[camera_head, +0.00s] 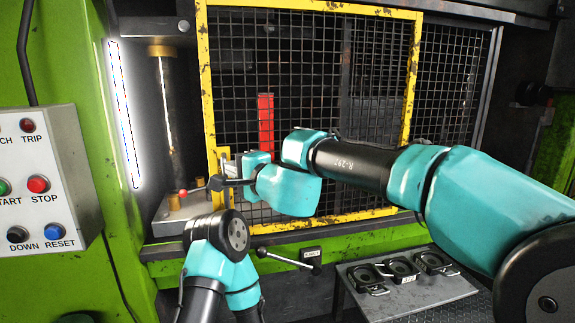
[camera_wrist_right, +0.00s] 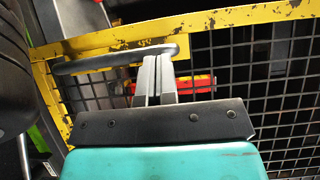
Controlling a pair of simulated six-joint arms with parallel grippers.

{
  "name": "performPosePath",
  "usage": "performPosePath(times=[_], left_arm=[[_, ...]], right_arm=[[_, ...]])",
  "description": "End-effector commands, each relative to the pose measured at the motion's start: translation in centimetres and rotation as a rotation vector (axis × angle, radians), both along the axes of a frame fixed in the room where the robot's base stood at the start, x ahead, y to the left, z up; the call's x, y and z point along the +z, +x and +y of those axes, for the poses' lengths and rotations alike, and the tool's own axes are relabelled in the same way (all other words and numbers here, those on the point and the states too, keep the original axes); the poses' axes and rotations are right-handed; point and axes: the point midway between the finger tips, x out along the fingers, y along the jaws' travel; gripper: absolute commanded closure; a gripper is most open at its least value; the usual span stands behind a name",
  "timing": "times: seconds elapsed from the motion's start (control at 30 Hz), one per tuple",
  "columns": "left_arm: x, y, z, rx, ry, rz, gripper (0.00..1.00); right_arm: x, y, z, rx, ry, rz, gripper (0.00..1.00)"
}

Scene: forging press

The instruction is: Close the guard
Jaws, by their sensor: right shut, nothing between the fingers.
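The guard (camera_head: 207,75) is a yellow-framed panel of dark wire mesh, seen in the middle of the head view. Uncovered space shows to the left of its left edge. Its handle (camera_head: 225,165) sits low on the left upright. In the right wrist view the handle (camera_wrist_right: 110,61) is a dark bar along the yellow frame (camera_wrist_right: 200,38). My right gripper (camera_head: 219,181) is at the handle in the head view. In the wrist view its fingers (camera_wrist_right: 153,75) are shut together, with tips overlapping the bar's right part; contact is unclear. My left gripper is out of view.
My left arm's teal joint stands below the guard. A red-knobbed lever (camera_head: 182,193) is left of the handle, and another lever (camera_head: 280,259) is below. A button panel (camera_head: 40,150) is at left. A bench (camera_head: 425,292) with black parts is at lower right.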

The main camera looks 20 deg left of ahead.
Motion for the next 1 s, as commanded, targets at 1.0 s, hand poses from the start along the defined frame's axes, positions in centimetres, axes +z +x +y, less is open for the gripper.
performPosePath(times=[1.0], left_arm=[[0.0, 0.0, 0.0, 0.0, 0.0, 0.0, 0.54]], right_arm=[[0.1, -12.2, 16.4, -0.002, 0.002, -0.001, 1.0]])
